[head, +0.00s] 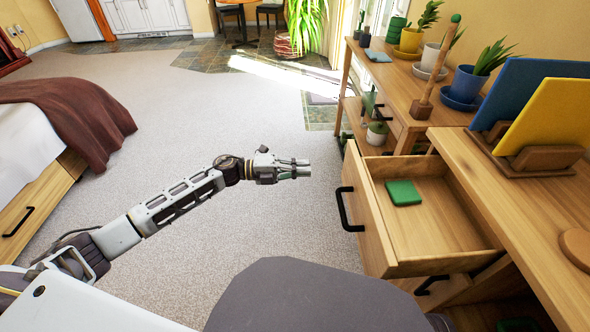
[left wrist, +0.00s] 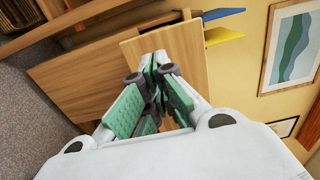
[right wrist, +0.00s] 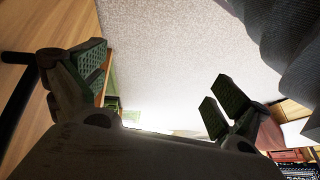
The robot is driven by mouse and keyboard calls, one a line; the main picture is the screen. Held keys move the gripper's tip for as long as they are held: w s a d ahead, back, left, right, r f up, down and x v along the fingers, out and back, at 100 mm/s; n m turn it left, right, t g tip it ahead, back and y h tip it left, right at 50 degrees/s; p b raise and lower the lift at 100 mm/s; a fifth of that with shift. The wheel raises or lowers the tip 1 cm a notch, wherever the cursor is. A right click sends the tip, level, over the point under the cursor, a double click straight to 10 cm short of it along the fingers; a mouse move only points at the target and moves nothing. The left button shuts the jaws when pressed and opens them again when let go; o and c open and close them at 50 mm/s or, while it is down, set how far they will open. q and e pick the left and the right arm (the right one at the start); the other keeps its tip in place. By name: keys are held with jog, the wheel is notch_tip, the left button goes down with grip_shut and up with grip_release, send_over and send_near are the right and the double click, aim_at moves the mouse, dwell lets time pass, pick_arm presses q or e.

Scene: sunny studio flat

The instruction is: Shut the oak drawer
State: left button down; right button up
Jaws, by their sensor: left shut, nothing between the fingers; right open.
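The oak drawer (head: 430,215) is pulled well out of the desk on the right in the head view. Its front carries a black bar handle (head: 347,209), and a green block (head: 403,192) lies inside. My left gripper (head: 306,169) is shut and empty, in the air to the left of the drawer front and apart from it. The left wrist view shows its closed fingers (left wrist: 152,75) in front of wooden furniture. My right gripper (right wrist: 158,90) is open and empty in the right wrist view, with a wood surface and a black bar at its left. The head view does not show the right gripper.
The desk top (head: 475,160) bears a stand (head: 530,160) with a blue and a yellow panel. A shelf with potted plants (head: 405,80) stands behind it. A bed (head: 40,130) is at the left. The carpet (head: 250,110) between is clear.

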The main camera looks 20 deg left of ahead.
aim_at(346, 167)
pick_arm(q)
jog(key=b+x, duration=0.2)
jog(key=x, duration=0.6)
jog(key=shift+d+f, duration=0.1)
jog(key=shift+d, duration=0.05)
jog(key=shift+x, duration=0.9)
jog(key=shift+w, duration=0.1)
pick_arm(e)
jog(key=shift+m+t+y, duration=0.3)
jog(key=shift+t+y, duration=0.1)
jog(key=shift+t, duration=0.1)
jog(key=f, duration=0.3)
jog(key=a+f, duration=0.1)
jog(key=f, duration=0.1)
jog(key=shift+a+f, duration=0.15)
jog(key=shift+f, duration=0.25)
jog(key=shift+w+r, duration=0.1)
jog(key=shift+r, duration=0.05)
pick_arm(q)
jog(key=shift+d, duration=0.15)
